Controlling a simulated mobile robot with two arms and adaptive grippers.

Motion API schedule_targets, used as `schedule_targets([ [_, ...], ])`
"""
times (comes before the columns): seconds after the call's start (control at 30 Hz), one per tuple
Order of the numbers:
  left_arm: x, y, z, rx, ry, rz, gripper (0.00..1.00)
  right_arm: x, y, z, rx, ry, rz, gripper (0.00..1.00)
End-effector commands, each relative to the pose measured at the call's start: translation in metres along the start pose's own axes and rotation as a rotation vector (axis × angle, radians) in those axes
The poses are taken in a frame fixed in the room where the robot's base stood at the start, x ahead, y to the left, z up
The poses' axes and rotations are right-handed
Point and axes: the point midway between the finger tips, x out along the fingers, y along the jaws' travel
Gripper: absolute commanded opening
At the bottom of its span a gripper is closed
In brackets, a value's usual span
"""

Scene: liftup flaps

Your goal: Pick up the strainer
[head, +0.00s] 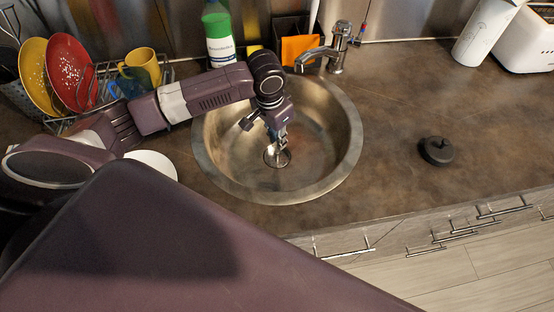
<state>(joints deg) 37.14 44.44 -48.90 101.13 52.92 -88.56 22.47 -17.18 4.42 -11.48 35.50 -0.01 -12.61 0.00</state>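The strainer (277,158) is a small round metal piece at the bottom of the round metal sink (345,150), at the drain. My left gripper (281,141) reaches down into the sink from the upper left. Its fingertips are just above or at the strainer and overlap its upper part in the picture. The fingers are small and partly hidden by the wrist. I cannot tell whether they touch the strainer or are closed on it. My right gripper is not in view.
A dish rack with red (70,65) and yellow plates is at left.

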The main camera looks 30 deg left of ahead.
Motion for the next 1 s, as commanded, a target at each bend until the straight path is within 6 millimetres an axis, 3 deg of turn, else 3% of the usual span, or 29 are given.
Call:
schedule_targets([
  [0.53, 0.068, -0.003, 0.007, 0.000, -0.002, 0.001, 0.15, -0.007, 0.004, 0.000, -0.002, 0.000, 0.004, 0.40],
  [0.83, 0.074, -0.003, 0.007, 0.002, 0.000, -0.001, 0.15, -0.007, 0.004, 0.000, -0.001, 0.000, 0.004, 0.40],
  [1.0, 0.074, -0.003, 0.007, 0.002, 0.000, -0.001, 0.00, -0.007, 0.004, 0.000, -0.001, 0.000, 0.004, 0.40],
])
